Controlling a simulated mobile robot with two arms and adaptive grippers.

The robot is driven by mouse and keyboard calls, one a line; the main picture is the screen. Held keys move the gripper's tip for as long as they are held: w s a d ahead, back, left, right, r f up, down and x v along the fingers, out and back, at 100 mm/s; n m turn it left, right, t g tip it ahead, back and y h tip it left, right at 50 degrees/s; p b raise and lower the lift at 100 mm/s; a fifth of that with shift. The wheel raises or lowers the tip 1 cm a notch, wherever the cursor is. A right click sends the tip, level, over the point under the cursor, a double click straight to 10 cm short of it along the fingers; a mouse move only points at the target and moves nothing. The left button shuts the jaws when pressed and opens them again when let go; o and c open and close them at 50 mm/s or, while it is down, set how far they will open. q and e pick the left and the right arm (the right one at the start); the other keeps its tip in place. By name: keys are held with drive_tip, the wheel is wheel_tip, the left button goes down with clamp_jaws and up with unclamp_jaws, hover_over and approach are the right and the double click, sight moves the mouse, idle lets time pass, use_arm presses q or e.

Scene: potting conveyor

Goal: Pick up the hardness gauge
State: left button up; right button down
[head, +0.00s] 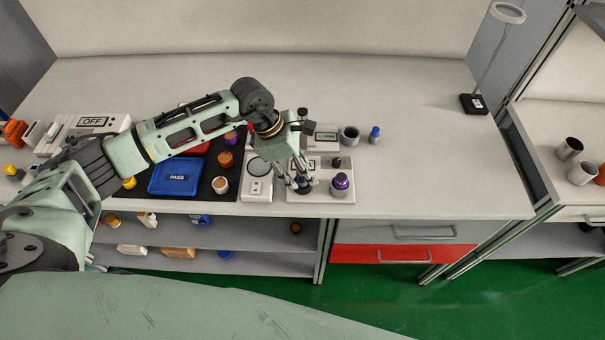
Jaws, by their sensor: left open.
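My left gripper (301,184) reaches in from the left and points down over a white plate (322,196) near the table's front edge. Its fingers are apart around or just above a small dark and silver piece on the plate; I cannot tell if they touch it. A purple-topped dark round piece (340,183) stands on the same plate, just right of the fingers. A white unit with a small display (326,135) stands behind. I cannot tell for certain which of these is the hardness gauge; the gripper hides part of this area. My right gripper is not in view.
Left of the plate are a white device with a round disc (258,186) and a blue PASS tray (178,176) on a dark mat. The table's right side is mostly clear.

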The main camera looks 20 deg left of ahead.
use_arm(q)
drive_tip(key=shift+d+f, duration=0.3)
drive_tip(key=shift+f, duration=0.35)
drive_tip(key=shift+w, duration=0.1)
clamp_jaws()
